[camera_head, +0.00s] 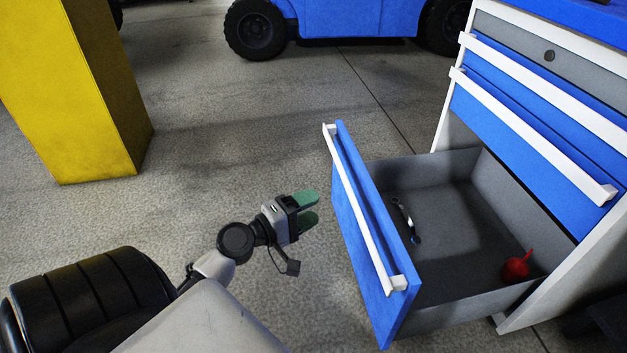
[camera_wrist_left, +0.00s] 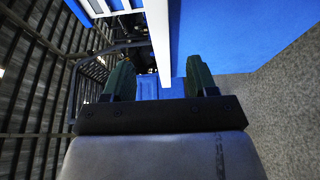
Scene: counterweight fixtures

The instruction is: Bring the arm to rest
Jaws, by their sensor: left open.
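My left gripper (camera_head: 307,208) has green fingertips and is open and empty. It is in front of the open drawer's blue front (camera_head: 350,215), apart from its white handle (camera_head: 360,215). The left wrist view shows both green fingers (camera_wrist_left: 160,82) spread apart, with the white handle bar (camera_wrist_left: 158,35) and blue drawer front (camera_wrist_left: 225,35) beyond them. My right gripper is in neither view.
The open drawer (camera_head: 440,210) of the blue and grey cabinet (camera_head: 540,110) holds a small wrench-like tool (camera_head: 405,218) and a red object (camera_head: 517,267). A yellow column (camera_head: 75,90) stands at left. A blue vehicle (camera_head: 350,18) is behind. Floor between them is clear.

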